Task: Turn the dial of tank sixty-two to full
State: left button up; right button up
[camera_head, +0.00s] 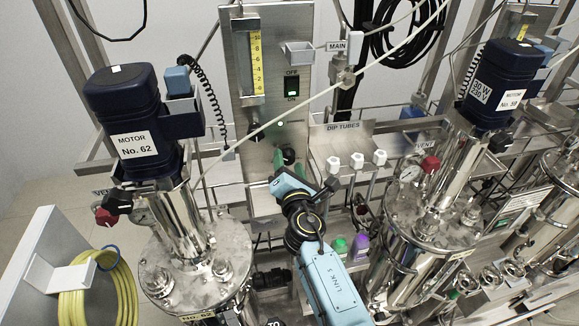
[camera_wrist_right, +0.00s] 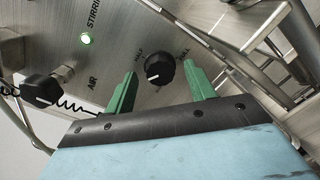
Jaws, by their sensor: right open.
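The dial (camera_wrist_right: 160,71) is a black round knob with a white pointer mark, on a metal panel. "HALF" is printed beside it, and another partly hidden word is to its right. My right gripper (camera_head: 288,166) is open, its two green fingers on either side of the dial in the wrist view; I cannot tell whether they touch it. In the head view the dial (camera_head: 289,155) is small and partly hidden by the gripper. The motor (camera_head: 124,120) labelled No. 62 stands on the steel tank (camera_head: 197,268) at the left. My left gripper is not in view.
Tank 62's red vent knob (camera_head: 104,215) and a yellow hose coil (camera_head: 98,290) are left. Another tank (camera_head: 428,215) stands right.

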jog(key=c, duration=1)
jog(key=shift+m, duration=3.3)
jog(key=shift+b, duration=0.3)
jog(key=o, duration=1)
